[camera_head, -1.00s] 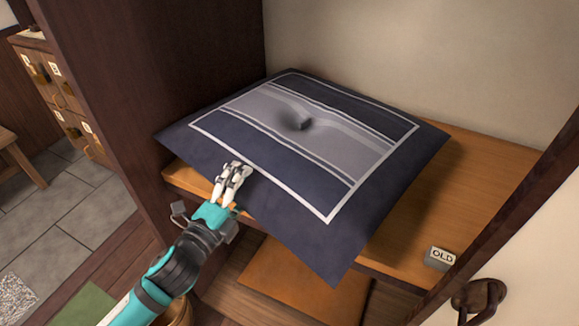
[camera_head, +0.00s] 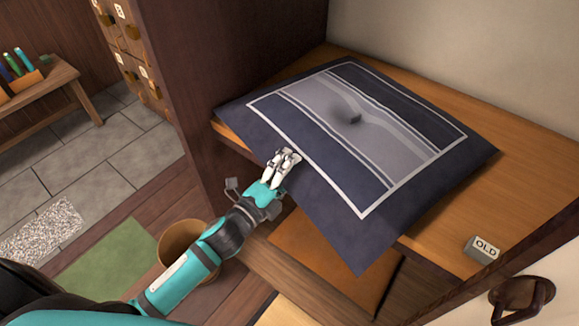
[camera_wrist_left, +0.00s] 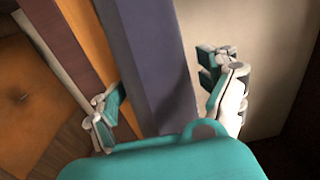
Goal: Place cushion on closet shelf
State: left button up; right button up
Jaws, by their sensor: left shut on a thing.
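A dark blue cushion (camera_head: 420,190) with grey stripes and a white border lies on the wooden closet shelf (camera_head: 455,225). Its front edge and corner stick out past the shelf's front edge. My left gripper (camera_head: 284,163) is shut on the cushion's front left edge. In the left wrist view the cushion (camera_wrist_left: 148,60) runs between the fingers of my left gripper (camera_wrist_left: 165,105), and the orange shelf edge (camera_wrist_left: 88,50) is beside it. My right gripper is not in view.
A small block marked OLD (camera_head: 482,248) stands at the shelf's front right. A dark panel (camera_head: 235,50) bounds the left, and a door handle (camera_head: 522,292) is at the lower right. A round bin (camera_head: 185,240) stands on the floor.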

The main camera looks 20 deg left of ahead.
pick_arm(q)
jog(key=o, duration=1.6)
jog(key=shift+f, duration=0.15)
jog(key=shift+c, duration=0.2)
jog(key=shift+s, duration=0.1)
jog(key=b+v, duration=0.1)
jog(key=v, duration=1.1)
jog(key=shift+b, duration=0.3)
